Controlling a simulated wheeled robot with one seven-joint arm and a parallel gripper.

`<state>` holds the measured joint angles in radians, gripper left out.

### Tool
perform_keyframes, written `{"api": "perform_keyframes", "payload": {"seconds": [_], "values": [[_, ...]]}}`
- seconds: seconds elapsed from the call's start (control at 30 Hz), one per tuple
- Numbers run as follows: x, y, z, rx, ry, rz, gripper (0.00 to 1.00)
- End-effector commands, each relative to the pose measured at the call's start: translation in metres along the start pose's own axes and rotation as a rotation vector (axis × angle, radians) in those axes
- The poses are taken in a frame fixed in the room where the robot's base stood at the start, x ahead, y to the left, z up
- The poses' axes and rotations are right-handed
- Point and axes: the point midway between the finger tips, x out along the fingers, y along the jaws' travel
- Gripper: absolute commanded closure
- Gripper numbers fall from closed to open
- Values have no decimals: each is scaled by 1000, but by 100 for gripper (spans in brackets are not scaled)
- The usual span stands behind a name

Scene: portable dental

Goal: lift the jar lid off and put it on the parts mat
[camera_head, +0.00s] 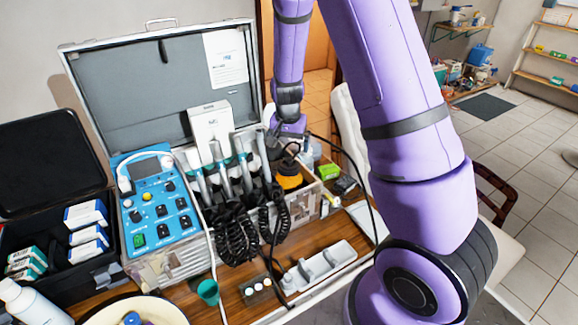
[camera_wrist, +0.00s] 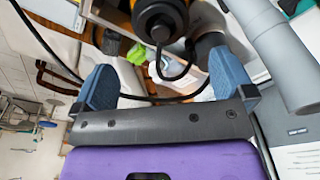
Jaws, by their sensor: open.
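An orange container with a black top (camera_head: 288,172) stands in the right end of the open case; it looks like the jar, but I cannot be sure. The black top also shows in the wrist view (camera_wrist: 160,18), at the upper edge. My gripper (camera_wrist: 165,82) is open, its two blue fingers spread with nothing held between them. In the head view my gripper (camera_head: 290,128) is just above and behind the orange container, partly hidden by my arm. A black cable crosses the view between the fingers. I cannot clearly pick out the parts mat.
Corded handpieces (camera_head: 235,172) stand close left of the container. A blue control unit (camera_head: 155,205) is further left. A green box (camera_head: 329,171) sits to the right. The raised case lid (camera_head: 150,85) stands behind.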

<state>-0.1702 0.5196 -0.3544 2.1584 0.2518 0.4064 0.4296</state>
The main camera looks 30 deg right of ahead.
Motion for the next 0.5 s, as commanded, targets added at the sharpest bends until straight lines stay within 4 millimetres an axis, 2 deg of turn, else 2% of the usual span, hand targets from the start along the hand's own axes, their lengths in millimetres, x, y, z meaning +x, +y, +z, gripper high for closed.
{"api": "perform_keyframes", "payload": {"seconds": [0.1,0.33,0.5], "values": [[14,0,0,3,-1,1,0],[29,0,1,-1,-2,1,0],[54,-1,4,1,-2,1,0]]}}
